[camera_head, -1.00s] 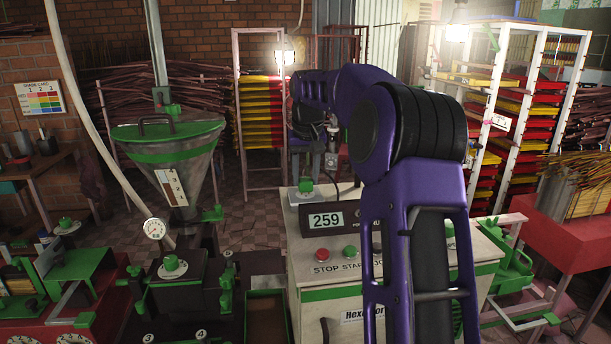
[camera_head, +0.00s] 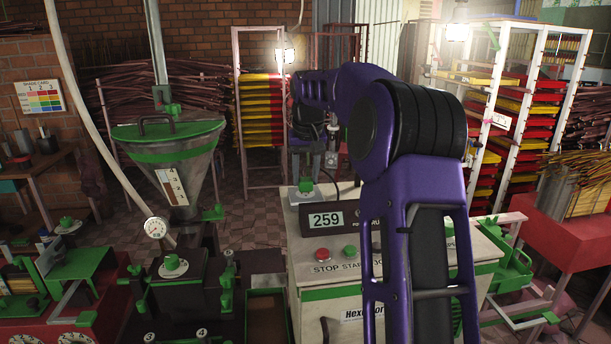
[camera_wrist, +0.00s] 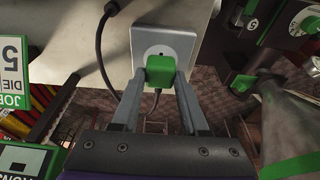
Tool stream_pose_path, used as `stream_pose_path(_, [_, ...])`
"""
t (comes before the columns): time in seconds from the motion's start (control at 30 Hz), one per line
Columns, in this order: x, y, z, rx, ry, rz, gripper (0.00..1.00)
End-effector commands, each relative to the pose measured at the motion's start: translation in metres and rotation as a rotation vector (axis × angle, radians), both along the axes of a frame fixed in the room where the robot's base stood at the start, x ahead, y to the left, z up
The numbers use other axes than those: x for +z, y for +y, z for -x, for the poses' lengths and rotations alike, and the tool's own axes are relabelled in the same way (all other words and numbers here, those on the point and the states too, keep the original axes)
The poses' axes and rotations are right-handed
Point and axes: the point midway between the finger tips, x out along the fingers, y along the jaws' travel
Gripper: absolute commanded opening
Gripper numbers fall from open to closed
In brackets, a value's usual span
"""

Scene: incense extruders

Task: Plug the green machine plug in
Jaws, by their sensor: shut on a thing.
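The green plug (camera_wrist: 160,70) sits between the two grey fingers of my gripper (camera_wrist: 160,84), which are shut on it. A dark cord hangs from the plug in the wrist view. A pale square socket plate (camera_wrist: 178,43) lies directly behind the plug, which covers part of it. In the head view the plug (camera_head: 306,186) shows low over the plate (camera_head: 305,198) on top of the cream machine cabinet (camera_head: 400,262). I cannot tell whether the plug's pins are in the socket. My gripper (camera_head: 305,174) is small and partly hidden there.
Red and green buttons (camera_head: 335,252) are on the cabinet's top. A metal hopper with a green band (camera_head: 178,157) stands to the left. A dark cable (camera_wrist: 102,52) curves beside the plate.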

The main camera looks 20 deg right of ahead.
Motion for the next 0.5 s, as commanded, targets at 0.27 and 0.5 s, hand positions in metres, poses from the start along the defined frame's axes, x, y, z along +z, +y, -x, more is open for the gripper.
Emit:
stream_pose_path(0.27, [-0.0055,0.0001,-0.0002,0.000,-0.001,0.000,0.00])
stream_pose_path(0.5, [-0.0104,0.0000,-0.0001,0.000,-0.001,0.000,0.00])
